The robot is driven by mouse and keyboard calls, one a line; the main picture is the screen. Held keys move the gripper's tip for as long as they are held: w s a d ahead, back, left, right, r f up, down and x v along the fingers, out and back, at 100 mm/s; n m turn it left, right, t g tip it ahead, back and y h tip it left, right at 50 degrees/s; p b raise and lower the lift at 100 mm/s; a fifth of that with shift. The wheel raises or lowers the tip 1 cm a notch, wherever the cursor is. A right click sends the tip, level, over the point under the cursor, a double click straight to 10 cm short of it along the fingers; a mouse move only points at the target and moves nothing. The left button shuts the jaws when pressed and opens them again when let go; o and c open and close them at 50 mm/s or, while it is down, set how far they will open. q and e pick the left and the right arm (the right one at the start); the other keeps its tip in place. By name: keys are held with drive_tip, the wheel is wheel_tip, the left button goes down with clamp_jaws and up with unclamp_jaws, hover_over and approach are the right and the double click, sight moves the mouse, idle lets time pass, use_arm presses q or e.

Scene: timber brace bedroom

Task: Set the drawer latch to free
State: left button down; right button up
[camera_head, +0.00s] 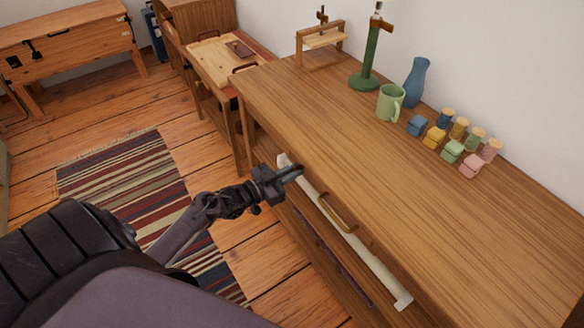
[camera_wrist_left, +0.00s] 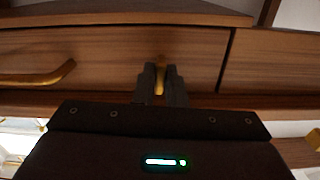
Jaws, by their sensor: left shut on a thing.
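The drawer front (camera_wrist_left: 110,60) is brown wood, with a brass handle (camera_wrist_left: 40,78) at the left of the left wrist view. The same handle (camera_head: 338,213) shows below the tabletop edge in the head view. My left gripper (camera_head: 294,171) is at the drawer front, to the left of the handle. In the left wrist view its fingers (camera_wrist_left: 160,82) are shut on a small brass latch (camera_wrist_left: 159,86), which shows as a narrow upright strip between them. The fingers cover most of the latch, so its setting cannot be told. My right gripper is not in view.
The wooden table (camera_head: 400,185) bears a green mug (camera_head: 390,102), a blue vase (camera_head: 416,82), a green lamp (camera_head: 371,55), several small coloured blocks and jars, and a wooden stand (camera_head: 321,38). A striped rug (camera_head: 130,185) lies on the floor.

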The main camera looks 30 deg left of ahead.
use_arm(q)
drive_tip(key=shift+n, duration=0.5)
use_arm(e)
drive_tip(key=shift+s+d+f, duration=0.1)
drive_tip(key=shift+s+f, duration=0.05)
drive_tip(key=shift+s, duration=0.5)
use_arm(q)
drive_tip(key=c, duration=1.5)
unclamp_jaws()
drive_tip(key=v, duration=0.8)
drive_tip(key=shift+p, duration=0.35)
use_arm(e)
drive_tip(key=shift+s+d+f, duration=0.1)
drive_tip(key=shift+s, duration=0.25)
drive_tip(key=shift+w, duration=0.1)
